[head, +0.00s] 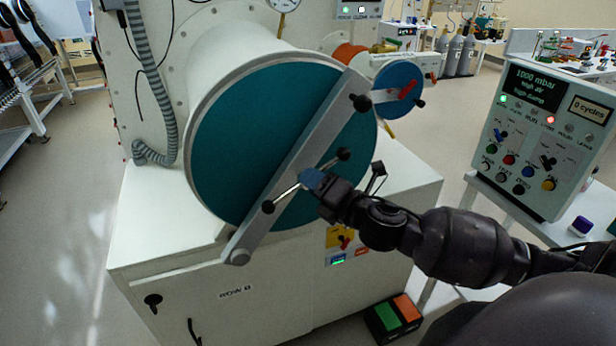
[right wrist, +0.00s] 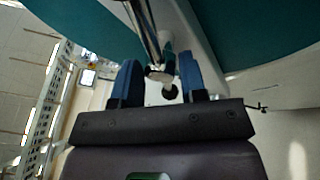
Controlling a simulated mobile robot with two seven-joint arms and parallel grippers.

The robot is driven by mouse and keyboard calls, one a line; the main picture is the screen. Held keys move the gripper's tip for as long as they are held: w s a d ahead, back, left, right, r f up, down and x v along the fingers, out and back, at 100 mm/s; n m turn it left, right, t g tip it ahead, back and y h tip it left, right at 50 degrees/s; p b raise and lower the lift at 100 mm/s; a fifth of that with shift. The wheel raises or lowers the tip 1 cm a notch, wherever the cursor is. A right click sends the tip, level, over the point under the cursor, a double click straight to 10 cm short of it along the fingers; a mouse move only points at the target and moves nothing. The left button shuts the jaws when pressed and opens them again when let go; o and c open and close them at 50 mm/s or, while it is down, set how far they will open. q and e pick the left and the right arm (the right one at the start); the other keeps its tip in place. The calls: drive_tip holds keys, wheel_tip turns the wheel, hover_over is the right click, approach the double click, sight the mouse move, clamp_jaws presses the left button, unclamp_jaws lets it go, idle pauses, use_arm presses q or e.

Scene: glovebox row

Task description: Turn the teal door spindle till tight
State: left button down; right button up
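The large round teal door (head: 245,125) closes the end of the white cylinder, with a grey bar (head: 305,150) slanting across it. The spindle's thin metal handle (head: 287,194) crosses in front of the bar, with black knobs at its ends. My right gripper (head: 312,180) is at the middle of this handle, its blue fingertips covering the spindle's centre. In the right wrist view the fingers are open, one on each side of the handle (right wrist: 150,35) and its knob, with gaps showing. My left gripper is out of view.
A control panel (head: 540,130) reading 1000 mbar stands at the right. A green and orange foot pedal (head: 395,315) is on the floor. The floor at the left is clear.

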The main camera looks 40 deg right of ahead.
drive_tip(key=shift+w+a, duration=0.2)
drive_tip(key=shift+w, duration=0.85)
clamp_jaws()
